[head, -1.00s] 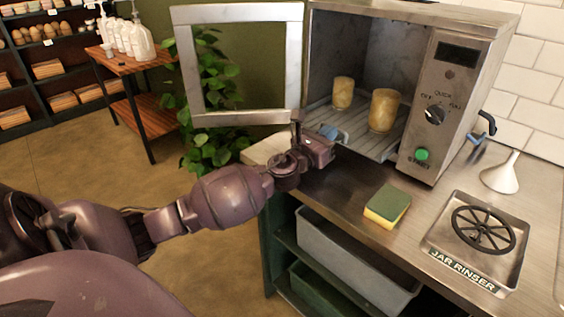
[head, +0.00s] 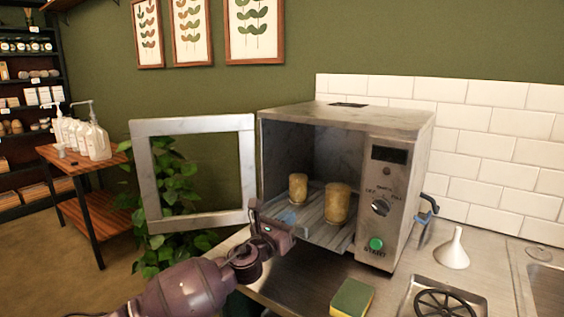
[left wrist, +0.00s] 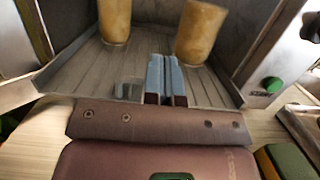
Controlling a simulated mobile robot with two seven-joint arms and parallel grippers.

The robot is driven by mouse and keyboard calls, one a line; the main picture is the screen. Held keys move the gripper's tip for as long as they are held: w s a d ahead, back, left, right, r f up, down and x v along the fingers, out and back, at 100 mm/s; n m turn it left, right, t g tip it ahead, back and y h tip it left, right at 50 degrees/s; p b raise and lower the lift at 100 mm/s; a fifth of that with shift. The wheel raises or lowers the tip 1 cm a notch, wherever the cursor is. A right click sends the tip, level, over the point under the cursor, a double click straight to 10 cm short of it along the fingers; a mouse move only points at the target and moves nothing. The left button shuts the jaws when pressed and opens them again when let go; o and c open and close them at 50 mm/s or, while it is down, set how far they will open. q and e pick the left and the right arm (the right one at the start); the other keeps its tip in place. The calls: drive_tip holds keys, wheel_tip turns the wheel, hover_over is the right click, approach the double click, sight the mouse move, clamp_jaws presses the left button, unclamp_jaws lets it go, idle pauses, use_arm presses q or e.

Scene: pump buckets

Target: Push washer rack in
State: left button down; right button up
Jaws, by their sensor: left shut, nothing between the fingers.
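The washer (head: 400,180) stands on the counter with its framed door (head: 190,222) swung open to the left. Its ribbed metal rack (head: 311,231) lies in the opening and carries two amber jars, a left one (head: 298,188) and a right one (head: 337,204). My left gripper (head: 288,217) is at the rack's front left, its fingers shut and empty. In the left wrist view the shut fingers (left wrist: 165,78) reach over the front part of the rack (left wrist: 75,75), below and between the jars. I cannot tell whether they touch the rack. My right gripper is not in view.
A yellow and green sponge (head: 351,299) lies on the counter in front of the washer. A white funnel (head: 452,252) and the jar rinser (head: 440,302) are to the right. The open door borders my left arm's space.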

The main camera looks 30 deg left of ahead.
use_arm(q)
wheel_tip(320, 180, up, 15)
drive_tip(key=p, duration=0.4)
drive_tip(key=s+a+f+n+g+y+p, duration=0.2)
drive_tip(key=s+f+n+g+p, duration=0.25)
drive_tip(key=s+f+n, duration=1)
drive_tip(key=w+f+n, duration=0.1)
drive_tip(key=w, duration=0.3)
drive_tip(key=w+d+f+n+h, duration=0.1)
drive_tip(key=w, duration=0.4)
drive_tip(key=w+n, duration=0.1)
drive_tip(key=w, duration=0.4)
drive_tip(key=shift+w+d+f+n, duration=0.1)
drive_tip(key=shift+d+f+n, duration=0.15)
drive_tip(key=shift+f+n, duration=0.15)
drive_tip(key=shift+w+f, duration=0.1)
drive_tip(key=shift+w, duration=0.45)
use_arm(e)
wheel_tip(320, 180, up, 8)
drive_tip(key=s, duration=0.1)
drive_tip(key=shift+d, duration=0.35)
